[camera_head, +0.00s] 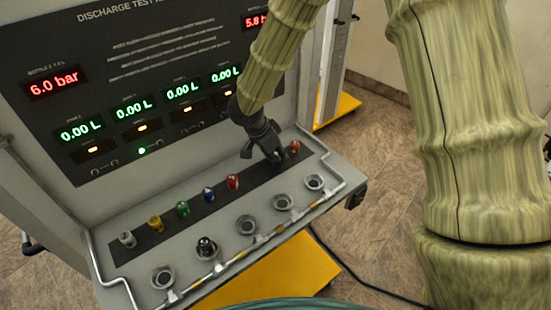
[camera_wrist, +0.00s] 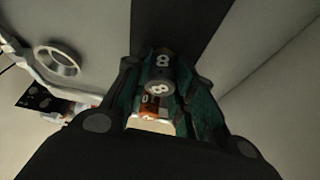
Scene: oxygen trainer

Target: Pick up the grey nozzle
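A silver-grey nozzle (camera_head: 127,239) stands at the left end of the dark strip on the panel's sloping shelf. My gripper (camera_head: 270,151) points down at the strip's right part, between the red and the orange-brown nozzle, well to the right of that silver-grey one. In the wrist view a grey round top marked 8 (camera_wrist: 160,88) lies between the teal fingers of my gripper (camera_wrist: 160,68). The fingers are close to its sides; I cannot tell whether they touch it. In the head view my gripper hides most of what is between its fingers.
Yellow (camera_head: 155,223), green (camera_head: 182,208), blue (camera_head: 208,194), red (camera_head: 232,181) and orange-brown (camera_head: 294,147) nozzles stand along the strip. Ring sockets line the shelf's front, one holding a dark fitting (camera_head: 206,247). A metal rail (camera_head: 328,200) edges the shelf. The display panel rises behind.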

